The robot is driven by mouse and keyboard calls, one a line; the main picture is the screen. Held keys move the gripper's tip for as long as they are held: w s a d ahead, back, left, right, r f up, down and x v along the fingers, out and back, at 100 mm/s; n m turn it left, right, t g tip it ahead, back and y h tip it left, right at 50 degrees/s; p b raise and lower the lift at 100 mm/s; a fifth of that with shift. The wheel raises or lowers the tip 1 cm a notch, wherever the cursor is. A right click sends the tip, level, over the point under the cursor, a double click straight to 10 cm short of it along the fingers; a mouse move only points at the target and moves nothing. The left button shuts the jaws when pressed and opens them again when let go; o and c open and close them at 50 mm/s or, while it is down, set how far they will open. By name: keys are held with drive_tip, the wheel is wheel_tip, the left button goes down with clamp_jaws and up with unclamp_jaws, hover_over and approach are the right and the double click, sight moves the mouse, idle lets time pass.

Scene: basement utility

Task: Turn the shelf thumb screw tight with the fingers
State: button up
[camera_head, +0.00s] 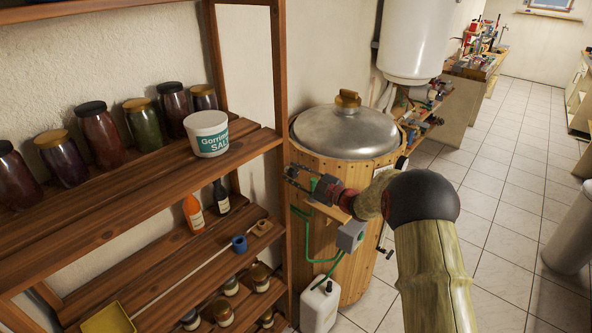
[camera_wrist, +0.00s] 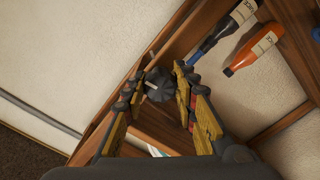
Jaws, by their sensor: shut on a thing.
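The thumb screw (camera_wrist: 158,86) shows in the wrist view as a dark, lobed knob in front of the wooden shelf post. My gripper (camera_wrist: 160,78) has its fingers on both sides of the knob and is shut on it. In the head view my gripper (camera_head: 292,179) reaches the right front post of the wooden shelf (camera_head: 281,235) from the right, below the jar board. The screw itself cannot be made out in the head view.
Several jars (camera_head: 98,135) and a white salt tub (camera_head: 206,133) stand on the upper board. An orange bottle (camera_head: 194,212) and a dark bottle (camera_head: 221,197) stand below. A wooden barrel (camera_head: 331,262) is close behind my gripper. Tiled floor (camera_head: 505,215) is free at right.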

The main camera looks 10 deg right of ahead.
drive_tip(key=m+p, duration=0.1)
drive_tip(key=m, duration=0.2)
drive_tip(key=m+p, duration=0.1)
drive_tip(key=shift+d+r+m+p, duration=0.1)
drive_tip(key=shift+r+m+p, duration=0.2)
drive_tip(key=shift+w+m+p, duration=0.1)
drive_tip(key=shift+m+p, duration=0.8)
drive_tip(key=shift+m, duration=0.7)
drive_tip(key=shift+r, duration=0.15)
drive_tip(key=o, duration=1.2)
drive_tip(key=shift+f, duration=0.3)
drive_tip(key=shift+c, duration=0.2)
drive_tip(key=v, duration=1.2)
drive_tip(key=shift+m, duration=0.3)
